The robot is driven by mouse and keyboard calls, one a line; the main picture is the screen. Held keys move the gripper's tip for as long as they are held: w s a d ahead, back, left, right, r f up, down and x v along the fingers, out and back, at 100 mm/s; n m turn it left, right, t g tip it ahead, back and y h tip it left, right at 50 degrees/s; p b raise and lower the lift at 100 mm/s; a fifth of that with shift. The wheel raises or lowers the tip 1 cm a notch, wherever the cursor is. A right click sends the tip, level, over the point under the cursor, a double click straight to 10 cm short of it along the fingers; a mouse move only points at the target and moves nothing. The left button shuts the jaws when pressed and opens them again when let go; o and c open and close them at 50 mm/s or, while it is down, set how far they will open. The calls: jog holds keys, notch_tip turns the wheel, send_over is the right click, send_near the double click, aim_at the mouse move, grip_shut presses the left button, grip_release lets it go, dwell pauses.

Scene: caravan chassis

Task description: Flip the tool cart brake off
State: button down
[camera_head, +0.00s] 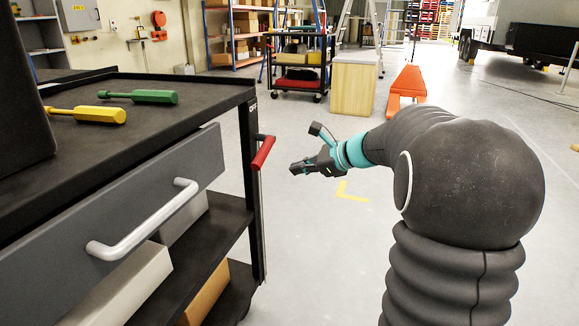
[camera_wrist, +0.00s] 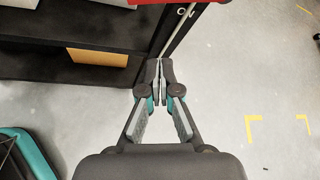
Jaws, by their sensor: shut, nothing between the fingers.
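The black tool cart (camera_head: 200,88) fills the left of the head view. A red brake handle (camera_head: 263,152) sits on a thin lever at the cart's right end, tilted. In the wrist view my gripper's fingertips (camera_wrist: 161,66) meet over the floor beside the cart's shelves. A strip of red (camera_wrist: 165,2), likely the handle, shows at the top edge, above the fingertips, with a pale rod (camera_wrist: 181,28) below it.
A green screwdriver (camera_head: 145,97) and a yellow one (camera_head: 90,114) lie on the cart top. Its grey drawer (camera_head: 120,195) with a pale handle stands out in front; boxes (camera_head: 130,285) sit below. Behind are another cart (camera_head: 297,70) and an orange pallet jack (camera_head: 407,85).

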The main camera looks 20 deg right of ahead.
aim_at(263, 152)
jog(key=w+a, duration=0.5)
jog(key=a, duration=0.1)
jog(key=shift+a+f, duration=0.25)
jog(key=shift+a, duration=0.1)
jog(key=shift+d, duration=0.1)
